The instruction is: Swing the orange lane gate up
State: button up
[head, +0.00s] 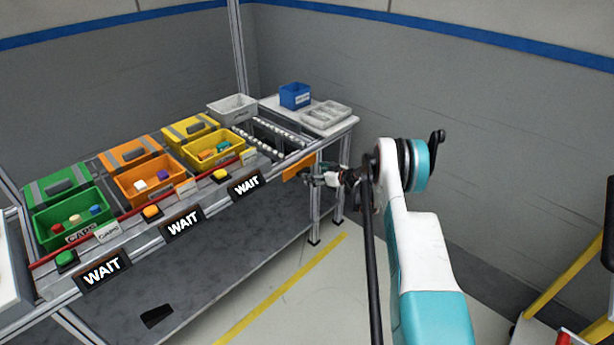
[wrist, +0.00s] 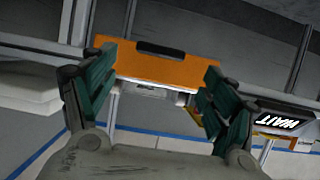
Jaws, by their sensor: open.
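The orange lane gate (head: 299,167) is a flat orange panel at the right end of the bench front, by the roller lane. In the wrist view the orange gate (wrist: 155,66) lies ahead of my gripper, with a dark slot or strip on its face. My gripper (head: 318,178) is just right of the gate in the head view. In the wrist view my gripper (wrist: 152,92) has its two dark green fingers apart, one toward each side of the panel. I cannot tell whether the fingers touch it.
The roller lane (head: 272,137) runs behind the gate. Green, orange and yellow bins (head: 212,147) stand left on the bench, above WAIT signs (head: 246,184) and buttons. A white side table (head: 339,121) holds a blue bin (head: 295,95) and a grey tray (head: 326,113). Floor in front is clear.

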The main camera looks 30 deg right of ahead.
aim_at(304, 171)
jog(key=b+x, duration=0.1)
jog(key=x, duration=0.4)
jog(key=shift+w+a+f+b, duration=0.1)
jog(key=shift+w+b, duration=0.2)
jog(key=shift+c, duration=0.3)
jog(key=c, duration=1.5)
jog(key=shift+o, duration=0.2)
jog(key=shift+s, duration=0.1)
